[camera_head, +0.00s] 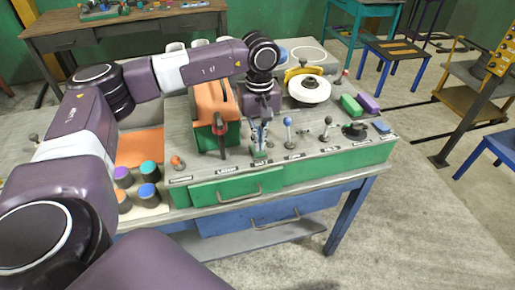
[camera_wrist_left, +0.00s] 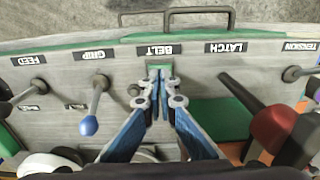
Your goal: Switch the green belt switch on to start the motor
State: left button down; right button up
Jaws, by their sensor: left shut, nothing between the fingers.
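The green belt switch (camera_head: 259,154) sits on the bench panel above the BELT label, between the latch lever and a blue-knobbed lever. In the left wrist view the green switch (camera_wrist_left: 159,70) lies right at the fingertips, partly covered by them. My left gripper (camera_head: 260,142) points down over the switch from behind. Its blue fingers (camera_wrist_left: 157,90) are closed together and hold nothing. I cannot tell whether the tips touch the switch or which way it is set. My right gripper is out of view.
The red-handled latch lever (camera_head: 218,127) and orange housing (camera_head: 213,102) stand close left. The blue-knobbed GRIP lever (camera_head: 288,122) and FEED lever (camera_head: 326,122) stand right. A white disc with yellow bracket (camera_head: 309,90) is behind. Colored knobs (camera_head: 148,191) sit at the left front.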

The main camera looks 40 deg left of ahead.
aim_at(259, 153)
pick_arm(q)
jog(key=shift+f+b, duration=0.85)
jog(key=shift+f, duration=0.2)
dwell(0.9)
jog(key=shift+r+p, duration=2.1)
jog(key=shift+r, duration=1.45)
jog(key=shift+f, duration=0.1)
